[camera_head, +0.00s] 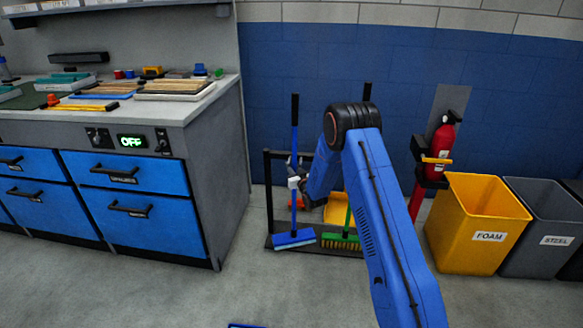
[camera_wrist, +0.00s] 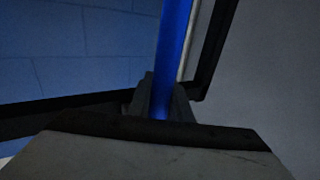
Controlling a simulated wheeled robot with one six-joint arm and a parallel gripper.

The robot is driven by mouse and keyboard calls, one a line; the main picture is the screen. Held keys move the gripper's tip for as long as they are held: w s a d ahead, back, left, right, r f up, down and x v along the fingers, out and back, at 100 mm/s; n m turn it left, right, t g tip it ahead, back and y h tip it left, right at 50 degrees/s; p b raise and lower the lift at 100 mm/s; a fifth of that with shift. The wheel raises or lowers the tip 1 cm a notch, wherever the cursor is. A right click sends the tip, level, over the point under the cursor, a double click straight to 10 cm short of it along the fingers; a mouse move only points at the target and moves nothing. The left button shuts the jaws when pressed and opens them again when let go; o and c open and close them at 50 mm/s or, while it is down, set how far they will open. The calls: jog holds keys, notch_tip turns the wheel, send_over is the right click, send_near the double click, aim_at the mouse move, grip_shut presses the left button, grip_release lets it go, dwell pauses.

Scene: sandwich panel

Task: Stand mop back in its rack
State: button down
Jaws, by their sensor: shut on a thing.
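The mop has a blue handle (camera_head: 295,138) with a black top grip, a white joint and a flat blue head (camera_head: 293,240). It is nearly upright at the left end of the black rack (camera_head: 268,185). My gripper (camera_head: 298,168) is shut on the blue handle, partly hidden by my arm. In the wrist view the handle (camera_wrist: 172,45) runs up from between my gripper's fingers (camera_wrist: 160,103). The mop head is at the front left of the rack's base; I cannot tell whether it touches the base or whether the handle is seated in the rack.
A green-handled broom (camera_head: 342,240) and a yellow dustpan (camera_head: 337,209) stand in the rack to the right. A grey cabinet (camera_head: 217,150) is at the left. A red extinguisher (camera_head: 439,153) and a yellow foam bin (camera_head: 478,220) are at the right. The floor in front is mostly clear.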

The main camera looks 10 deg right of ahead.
jog(key=c, duration=2)
grip_release()
jog(key=shift+f, duration=0.15)
jog(key=o, duration=0.4)
jog(key=v, duration=1.2)
